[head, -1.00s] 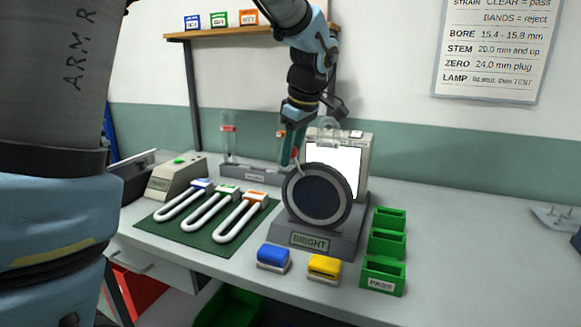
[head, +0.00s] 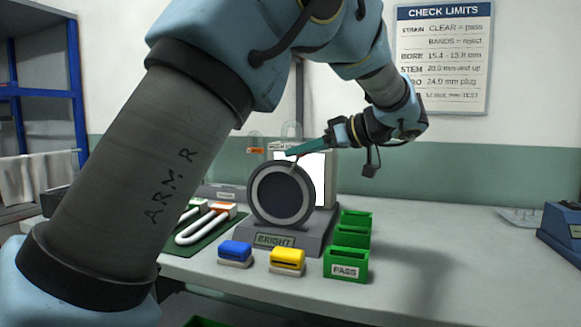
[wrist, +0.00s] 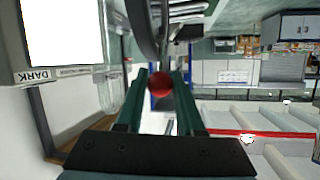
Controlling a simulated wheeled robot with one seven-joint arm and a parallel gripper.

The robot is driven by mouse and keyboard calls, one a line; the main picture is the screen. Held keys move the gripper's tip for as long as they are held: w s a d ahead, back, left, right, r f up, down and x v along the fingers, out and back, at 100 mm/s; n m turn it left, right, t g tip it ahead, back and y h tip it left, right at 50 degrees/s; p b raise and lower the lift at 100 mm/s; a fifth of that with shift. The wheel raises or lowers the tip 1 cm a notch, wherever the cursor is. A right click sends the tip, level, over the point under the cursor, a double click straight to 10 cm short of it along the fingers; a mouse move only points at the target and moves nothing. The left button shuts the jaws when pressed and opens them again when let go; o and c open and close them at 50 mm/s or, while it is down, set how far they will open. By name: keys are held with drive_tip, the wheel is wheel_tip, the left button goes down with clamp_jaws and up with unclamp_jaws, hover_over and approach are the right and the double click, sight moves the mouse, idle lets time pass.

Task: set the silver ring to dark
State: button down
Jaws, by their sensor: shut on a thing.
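The silver ring (head: 253,208) surrounds a dark round disc (head: 283,196) on a grey stand on the bench. A label on the stand's front reads BRIGHT (head: 275,240). A thin rod (head: 293,167) rises from the ring's top, a little right of centre. My gripper (head: 291,153) reaches in from the right, just above the ring. In the wrist view, my gripper is shut on a red knob (wrist: 160,85), with the ring's edge (wrist: 146,28) close beyond it. The wrist view also shows a DARK label (wrist: 32,76) beside the bright panel (wrist: 62,30).
A blue block (head: 235,252) and a yellow block (head: 287,259) sit in front of the stand. Green bins (head: 347,263), the front one marked PASS, stand right of it. White U-shaped tubes (head: 205,225) lie on a green mat at left.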

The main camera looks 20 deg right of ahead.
drive_tip(key=shift+s+d+f+t+y+b, duration=0.35)
drive_tip(key=shift+d+f+t+y+b, duration=0.1)
drive_tip(key=shift+f, duration=0.15)
drive_tip(key=shift+s+d+f+b, duration=0.7)
drive_tip(key=shift+s+d+b, duration=0.1)
drive_tip(key=shift+b, duration=0.7)
drive_tip(key=c, duration=0.5)
unclamp_jaws()
drive_tip(key=shift+c, duration=0.2)
drive_tip(key=v, duration=1)
drive_tip(key=shift+s+d+r, duration=0.15)
drive_tip(key=shift+s+r, duration=0.1)
drive_tip(key=shift+r, duration=0.1)
